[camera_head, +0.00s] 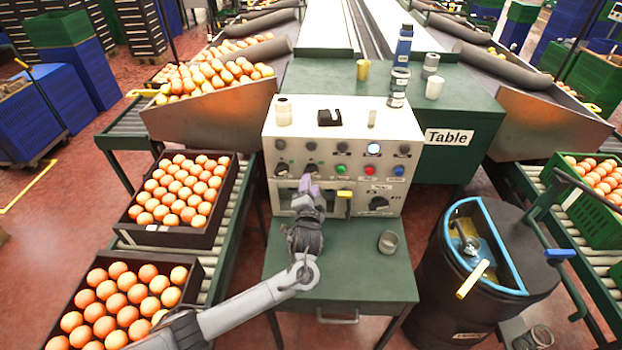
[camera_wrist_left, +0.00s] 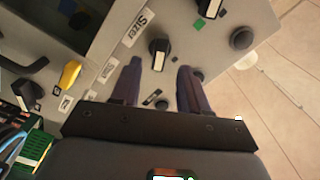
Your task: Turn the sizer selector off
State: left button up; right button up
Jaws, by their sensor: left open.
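The control panel (camera_head: 330,125) stands on the green cart. In the left wrist view, a black selector knob with a white pointer (camera_wrist_left: 159,52) sits beside the "Sizer" label (camera_wrist_left: 138,28). My left gripper (camera_wrist_left: 159,72) is open, with its two dark purple fingers on either side of the line to that knob. The fingertips appear just short of the knob; I cannot tell whether they touch it. In the head view my left gripper (camera_head: 308,184) is at the lower left of the panel front, partly covering the area below a dark knob (camera_head: 311,170). My right gripper is out of view.
Green (camera_head: 340,169), red (camera_head: 369,170) and blue (camera_head: 398,170) buttons line the panel to the right. A metal cup (camera_head: 388,242) stands on the cart top (camera_head: 340,285).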

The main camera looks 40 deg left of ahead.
aim_at(311, 171)
pick_arm(q)
jog(key=b+x, duration=0.1)
jog(key=x, duration=0.4)
jog(key=shift+w+a, duration=0.15)
jog(key=shift+w, duration=0.05)
grip_shut()
